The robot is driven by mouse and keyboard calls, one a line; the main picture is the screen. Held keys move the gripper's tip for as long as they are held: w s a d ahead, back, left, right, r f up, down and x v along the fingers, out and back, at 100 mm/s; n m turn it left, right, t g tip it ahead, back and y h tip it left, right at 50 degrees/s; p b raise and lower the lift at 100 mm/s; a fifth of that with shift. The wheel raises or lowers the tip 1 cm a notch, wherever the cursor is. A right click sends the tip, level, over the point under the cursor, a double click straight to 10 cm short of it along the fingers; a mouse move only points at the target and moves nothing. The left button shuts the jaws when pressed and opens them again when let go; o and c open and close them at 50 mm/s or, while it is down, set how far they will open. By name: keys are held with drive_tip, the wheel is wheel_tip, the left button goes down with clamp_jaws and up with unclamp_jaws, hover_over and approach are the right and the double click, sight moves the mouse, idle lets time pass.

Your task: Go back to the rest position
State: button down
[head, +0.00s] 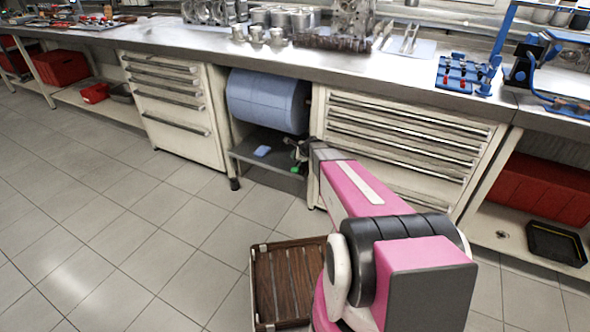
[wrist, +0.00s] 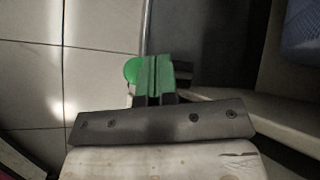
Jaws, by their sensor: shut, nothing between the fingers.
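My gripper (head: 300,150) is at the end of my pink arm, in front of the open bay under the workbench, close to the lower shelf (head: 240,152). In the wrist view my gripper (wrist: 155,72) shows green finger pads close together, with nothing visible between them. A small round green thing (wrist: 131,70) shows just left of the fingers. A green spot (head: 295,169) also shows below my gripper in the head view. I cannot tell whether it touches the gripper.
A large blue roll (head: 268,100) fills the bay above the shelf, and a small blue piece (head: 262,150) lies on it. Drawer cabinets (head: 170,100) flank the bay. A brown slatted crate (head: 285,285) is beside my arm. The tiled floor at left is clear.

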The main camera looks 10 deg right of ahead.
drive_tip(key=s+r+n+g+h, duration=0.1)
drive_tip(key=s+r+n, duration=0.3)
drive_tip(key=s, duration=0.8)
drive_tip(key=s+r+n+g+h, duration=0.2)
drive_tip(key=s+r+n+g, duration=0.2)
drive_tip(key=s+n, duration=0.5)
drive_tip(key=s+r+n+g+h, duration=0.2)
drive_tip(key=s+r+n, duration=0.4)
drive_tip(key=s, duration=0.9)
drive_tip(key=shift+s+d+n, duration=0.15)
drive_tip(key=shift+s+n, duration=0.25)
